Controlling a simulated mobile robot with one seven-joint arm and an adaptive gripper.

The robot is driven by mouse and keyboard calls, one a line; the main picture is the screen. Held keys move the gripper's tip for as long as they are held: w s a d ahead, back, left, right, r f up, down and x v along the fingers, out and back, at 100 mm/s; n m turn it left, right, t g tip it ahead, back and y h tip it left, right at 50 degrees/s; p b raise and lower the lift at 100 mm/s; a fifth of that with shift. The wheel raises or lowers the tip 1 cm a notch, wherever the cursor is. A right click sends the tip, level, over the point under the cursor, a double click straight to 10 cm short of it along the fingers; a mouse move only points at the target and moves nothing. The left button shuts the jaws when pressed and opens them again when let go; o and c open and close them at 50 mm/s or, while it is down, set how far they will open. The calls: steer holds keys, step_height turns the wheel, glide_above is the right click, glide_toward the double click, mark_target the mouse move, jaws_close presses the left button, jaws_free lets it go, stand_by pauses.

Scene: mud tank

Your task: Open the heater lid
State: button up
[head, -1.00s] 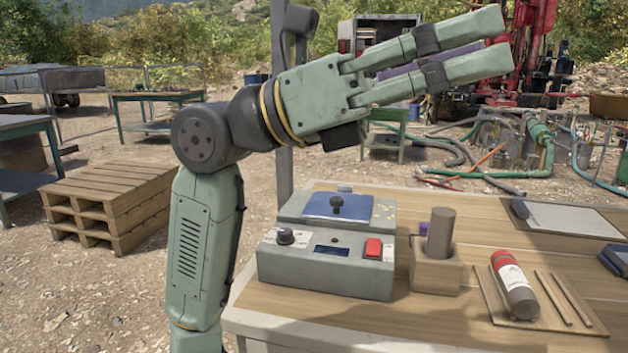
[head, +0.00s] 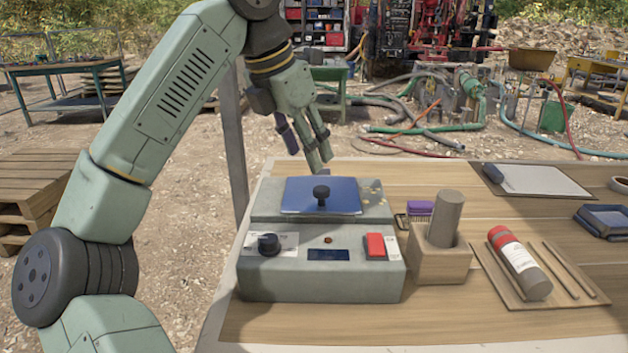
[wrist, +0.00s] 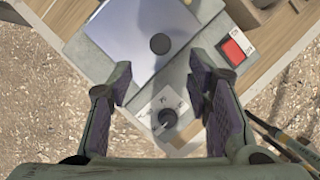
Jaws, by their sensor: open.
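The heater (head: 322,272) is a grey-green box on the wooden table, with a black dial, a dark display and a red switch on its front. Its blue lid (head: 337,196) lies flat and shut on top, with a black knob (head: 321,194) standing up from it. In the wrist view the lid (wrist: 125,38) and its knob (wrist: 160,44) are at the top, beyond the fingertips. My gripper (head: 322,163) is open and empty, pointing down above and behind the lid in the head view. In the wrist view my gripper (wrist: 162,88) has its two fingers apart, with the dial between them.
A clipboard (head: 535,180) lies farther back. The front of the table is clear.

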mark_target(321, 189)
steer(key=x, duration=0.8)
steer(key=shift+w+d+f, duration=0.1)
steer(key=shift+d+f, duration=0.1)
steer(key=shift+f, duration=0.15)
steer(key=shift+c, duration=0.5)
jaws_close()
